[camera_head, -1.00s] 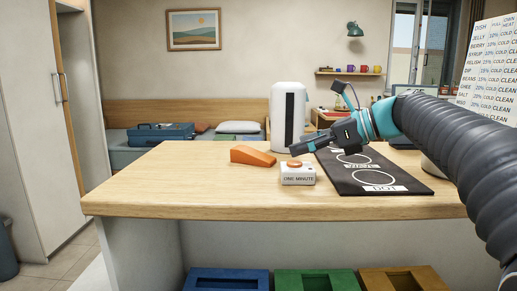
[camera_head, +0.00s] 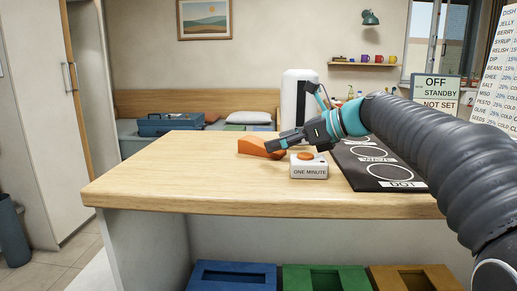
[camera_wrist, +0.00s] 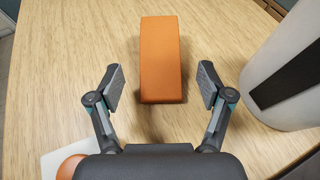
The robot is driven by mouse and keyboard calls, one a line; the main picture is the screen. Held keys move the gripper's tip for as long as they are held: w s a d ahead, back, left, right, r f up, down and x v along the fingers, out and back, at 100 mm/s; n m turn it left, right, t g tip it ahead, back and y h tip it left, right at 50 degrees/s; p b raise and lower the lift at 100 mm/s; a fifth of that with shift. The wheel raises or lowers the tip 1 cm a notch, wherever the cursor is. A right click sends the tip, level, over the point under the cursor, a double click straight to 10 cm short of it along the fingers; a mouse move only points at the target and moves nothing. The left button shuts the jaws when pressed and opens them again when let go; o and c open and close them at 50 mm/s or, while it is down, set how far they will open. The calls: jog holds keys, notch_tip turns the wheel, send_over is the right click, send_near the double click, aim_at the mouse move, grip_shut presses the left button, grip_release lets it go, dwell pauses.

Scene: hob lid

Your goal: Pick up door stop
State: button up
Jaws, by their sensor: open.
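The door stop (camera_head: 256,147) is an orange wedge lying on the wooden counter. In the wrist view the door stop (camera_wrist: 161,60) lies lengthwise ahead, with its near end roughly between my fingertips. My gripper (camera_head: 272,146) is open, and its fingers stand apart on either side of the wedge in the wrist view (camera_wrist: 159,86). There is a gap on each side, and I see no contact. In the head view my fingers cover part of the wedge's right side. How high my fingers are above the counter is hard to tell.
A white "ONE MINUTE" box with an orange button (camera_head: 309,168) stands just in front of my gripper. A white cylinder with a dark stripe (camera_head: 297,100) stands behind. A black mat with circles (camera_head: 400,185) lies to the right. The counter's left part (camera_head: 150,180) is clear.

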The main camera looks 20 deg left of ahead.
aim_at(261, 142)
jog(key=x, duration=0.5)
jog(key=shift+a+r, duration=0.1)
jog(key=shift+r, duration=0.2)
jog(key=c, duration=1.4)
jog(key=shift+r, duration=0.2)
